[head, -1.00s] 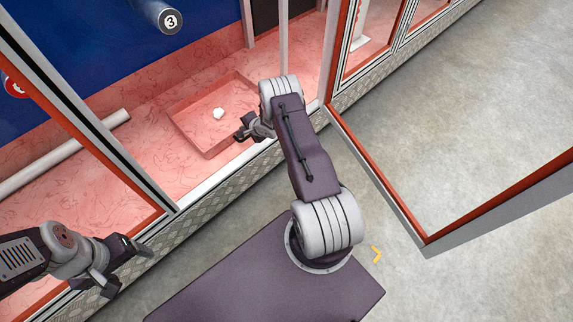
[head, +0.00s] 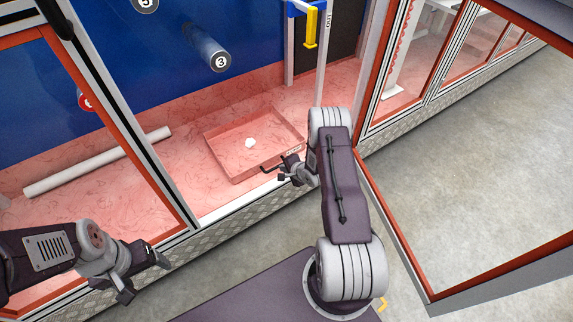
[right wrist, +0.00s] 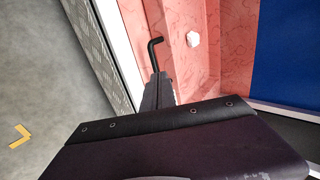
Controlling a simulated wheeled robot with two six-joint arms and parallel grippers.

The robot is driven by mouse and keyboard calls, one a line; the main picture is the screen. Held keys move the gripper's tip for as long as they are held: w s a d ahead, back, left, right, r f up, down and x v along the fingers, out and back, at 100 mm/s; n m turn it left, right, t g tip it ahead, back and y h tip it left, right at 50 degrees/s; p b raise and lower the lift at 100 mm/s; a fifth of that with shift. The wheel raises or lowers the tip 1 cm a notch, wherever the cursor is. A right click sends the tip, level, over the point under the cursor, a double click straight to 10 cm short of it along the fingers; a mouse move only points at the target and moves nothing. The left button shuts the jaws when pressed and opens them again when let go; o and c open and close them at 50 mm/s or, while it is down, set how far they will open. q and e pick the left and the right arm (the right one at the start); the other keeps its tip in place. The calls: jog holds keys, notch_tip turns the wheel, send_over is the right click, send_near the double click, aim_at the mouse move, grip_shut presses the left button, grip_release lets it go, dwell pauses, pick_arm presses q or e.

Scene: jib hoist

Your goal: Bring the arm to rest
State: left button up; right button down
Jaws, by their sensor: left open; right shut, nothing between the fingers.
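My right arm reaches through the open front of a cabinet with a pink marbled floor. My right gripper (head: 284,170) is shut at the front right of a shallow pink tray (head: 219,176). A thin black bent rod (head: 268,169) shows at its fingertips. The rod also shows in the right wrist view (right wrist: 152,50), beyond the dark fingers (right wrist: 157,88); I cannot tell what it rests on. A small white lump (head: 250,143) lies in the tray, apart from the gripper. My left gripper (head: 146,275) is open and empty, outside the cabinet front at lower left.
A white tube (head: 98,161) lies on the cabinet floor at left. Numbered cylinders, one marked 3 (head: 208,48), stick out from the blue back wall. A yellow part (head: 310,28) hangs at upper middle. A red-framed door (head: 425,270) stands open at right. Grey floor (head: 480,180) is clear.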

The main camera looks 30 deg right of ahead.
jog(key=shift+v, duration=0.8)
